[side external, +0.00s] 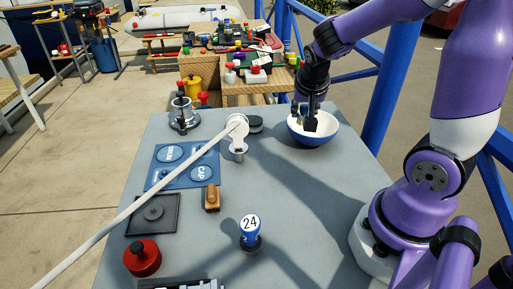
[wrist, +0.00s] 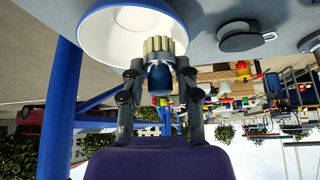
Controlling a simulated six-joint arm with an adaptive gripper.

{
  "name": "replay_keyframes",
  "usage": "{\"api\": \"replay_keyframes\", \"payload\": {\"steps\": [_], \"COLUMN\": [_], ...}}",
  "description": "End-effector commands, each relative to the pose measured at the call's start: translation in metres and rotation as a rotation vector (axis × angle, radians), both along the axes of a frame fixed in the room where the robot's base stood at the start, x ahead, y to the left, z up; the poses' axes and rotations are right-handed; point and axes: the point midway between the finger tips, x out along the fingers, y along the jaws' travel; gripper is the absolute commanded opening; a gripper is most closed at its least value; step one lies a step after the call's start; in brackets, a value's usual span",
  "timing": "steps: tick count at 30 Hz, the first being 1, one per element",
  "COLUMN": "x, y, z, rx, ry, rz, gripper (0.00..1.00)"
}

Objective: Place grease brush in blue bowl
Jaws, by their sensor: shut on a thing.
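The blue bowl (side external: 325,139), white inside, stands at the far right of the grey table. It also shows at the top of the wrist view (wrist: 100,35). My gripper (side external: 308,117) points down at the bowl, its fingertips overlapping the bowl's white inside. In the wrist view my gripper (wrist: 159,75) is shut on the grease brush (wrist: 159,78), which has a dark blue body and pale bristles. The bristles overlap the bowl's inside in that view. I cannot tell whether they touch the bowl. In the side view the brush is mostly hidden by the fingers.
A white pole crosses the left of the table to a white fitting (side external: 238,132). A black round block (side external: 255,124), a blue labelled mat (side external: 184,165), a red knob (side external: 142,257) and a blue "24" piece (side external: 250,232) stand nearby. The table right of centre is clear.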

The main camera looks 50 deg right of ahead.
Motion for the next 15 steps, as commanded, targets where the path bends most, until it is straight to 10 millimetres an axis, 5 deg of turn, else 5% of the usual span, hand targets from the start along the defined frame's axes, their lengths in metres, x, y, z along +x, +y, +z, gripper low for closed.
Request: {"api": "replay_keyframes", "payload": {"steps": [6,15], "x": [-0.005,-0.006], "y": [-0.043,-0.051], "z": [-0.027,-0.059], "rx": [0.003,0.003], "ry": [0.003,0.006], "rz": [-0.002,0.006], "gripper": [0.02,0.02]}}
